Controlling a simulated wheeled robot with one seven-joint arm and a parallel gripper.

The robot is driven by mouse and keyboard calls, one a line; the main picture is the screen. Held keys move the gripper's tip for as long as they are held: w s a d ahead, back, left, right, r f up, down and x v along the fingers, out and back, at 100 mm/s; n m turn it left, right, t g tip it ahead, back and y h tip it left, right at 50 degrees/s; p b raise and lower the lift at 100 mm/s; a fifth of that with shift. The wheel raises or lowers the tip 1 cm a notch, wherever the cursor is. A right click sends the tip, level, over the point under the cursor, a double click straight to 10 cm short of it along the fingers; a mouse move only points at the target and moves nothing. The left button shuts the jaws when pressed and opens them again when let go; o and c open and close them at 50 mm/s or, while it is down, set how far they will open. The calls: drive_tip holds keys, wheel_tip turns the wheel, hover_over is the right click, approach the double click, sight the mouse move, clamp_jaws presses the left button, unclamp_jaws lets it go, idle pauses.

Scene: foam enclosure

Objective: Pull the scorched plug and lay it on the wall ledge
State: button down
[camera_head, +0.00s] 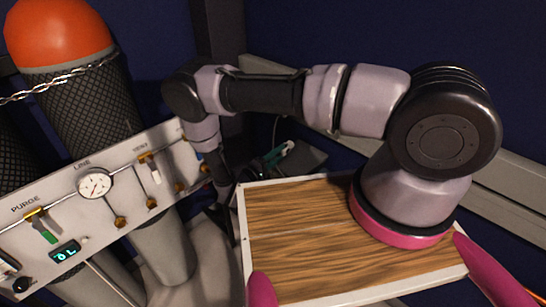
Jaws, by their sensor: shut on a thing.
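I cannot make out a scorched plug. Small teal and white parts (279,153) show by a dark grey box, right of the gripper and apart from it. A grey ledge (508,190) runs along the dark blue wall on the right, and it continues behind my arm at upper left (270,72). Its visible top looks bare.
The white panel (55,205) carries a dial (95,184), valves and a small display. Behind it stands a mesh-covered cylinder with an orange dome (58,32). The wood-topped board (290,240) with a pale rim bears my arm's base. A thin cable hangs near the grey box.

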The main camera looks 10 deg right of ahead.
sight(287, 151)
drive_tip(key=w+d, duration=0.1)
drive_tip(key=w+d+f, duration=0.1)
drive_tip(key=d, duration=0.1)
drive_tip(key=shift+w+d, duration=0.15)
drive_tip(key=shift+d, duration=0.1)
drive_tip(key=shift+f, duration=0.85)
drive_tip(key=shift+c, duration=2.1)
unclamp_jaws()
drive_tip(key=shift+a, duration=0.1)
